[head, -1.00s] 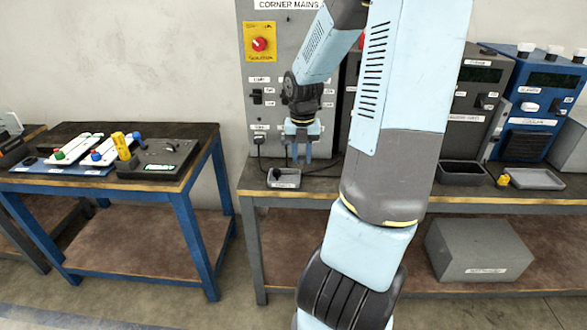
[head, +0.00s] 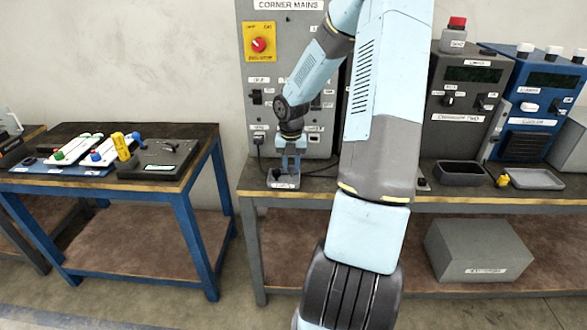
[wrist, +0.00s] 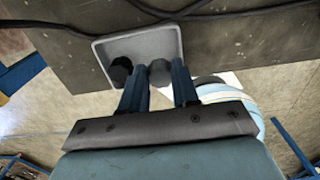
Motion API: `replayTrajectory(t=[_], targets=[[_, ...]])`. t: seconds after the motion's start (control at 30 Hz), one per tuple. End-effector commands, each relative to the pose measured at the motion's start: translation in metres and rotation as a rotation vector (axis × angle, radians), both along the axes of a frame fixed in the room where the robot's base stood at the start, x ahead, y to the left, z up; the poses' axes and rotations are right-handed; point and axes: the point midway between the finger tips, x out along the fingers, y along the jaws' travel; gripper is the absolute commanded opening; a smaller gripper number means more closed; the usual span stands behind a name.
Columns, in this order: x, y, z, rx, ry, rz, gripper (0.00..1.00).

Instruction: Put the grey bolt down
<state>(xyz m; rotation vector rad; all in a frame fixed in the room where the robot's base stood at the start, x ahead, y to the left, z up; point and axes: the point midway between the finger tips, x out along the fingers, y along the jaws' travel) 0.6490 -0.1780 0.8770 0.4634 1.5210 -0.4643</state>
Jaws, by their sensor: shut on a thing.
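My gripper (head: 290,171) points down at a small grey tray (head: 284,184) near the front left of the grey bench. In the wrist view, my two blue fingers (wrist: 158,78) are shut on the grey bolt (wrist: 160,71), whose round grey end shows between the fingertips. The bolt is over or in the near part of the tray, which also shows in the wrist view (wrist: 138,46). I cannot tell whether the bolt touches the tray floor. A black bolt-like piece (wrist: 120,70) is in the tray, just left of the grey one.
Dark cables (wrist: 215,12) run along the bench behind the tray. A grey cabinet (head: 265,95) rises behind my gripper. A dark bin (head: 462,174) and a flat grey tray (head: 535,179) with a yellow piece (head: 503,181) beside it are to the right.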

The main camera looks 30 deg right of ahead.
Motion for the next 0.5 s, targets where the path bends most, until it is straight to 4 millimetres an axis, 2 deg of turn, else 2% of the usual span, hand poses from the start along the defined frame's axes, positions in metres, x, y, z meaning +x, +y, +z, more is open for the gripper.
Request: replayTrajectory(t=[0.03,0.13,0.47,0.5], targets=[[-0.001,0.001,-0.008,0.002,0.003,0.002,0.00],[0.000,0.001,-0.017,0.001,0.002,0.001,0.00],[-0.001,0.000,-0.019,0.001,0.001,0.000,0.00],[-0.001,0.000,-0.020,0.001,0.001,0.000,0.31]])
